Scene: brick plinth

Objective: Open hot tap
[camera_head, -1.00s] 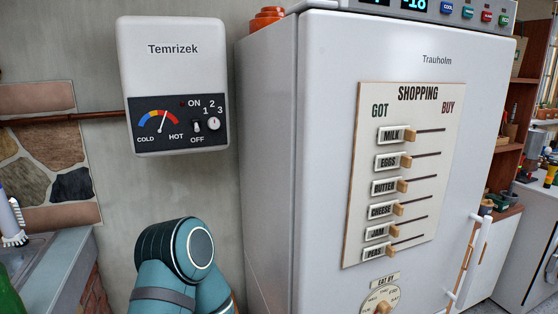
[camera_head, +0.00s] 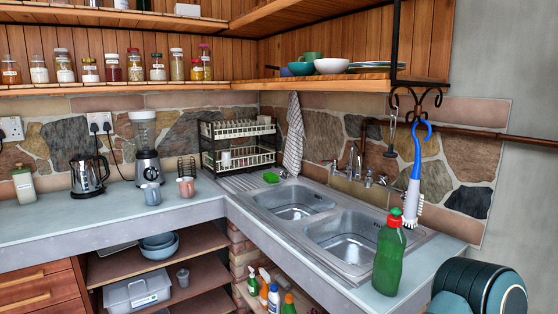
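A metal tap (camera_head: 353,160) with a raised spout stands behind the double-bowl sink (camera_head: 292,235), near the stone wall. Small metal handles (camera_head: 368,179) show beside the spout. They are too small to tell which is the hot one or whether it is open, and no water stream can be made out. Part of my own teal arm shows at the bottom right, beside the counter. Neither of my grippers is in view.
A green bottle (camera_head: 390,255) with a red cap stands on the counter right of the sink. A dish rack (camera_head: 238,145) stands behind the sink's left end. A shelf (camera_head: 330,84) overhangs the sink.

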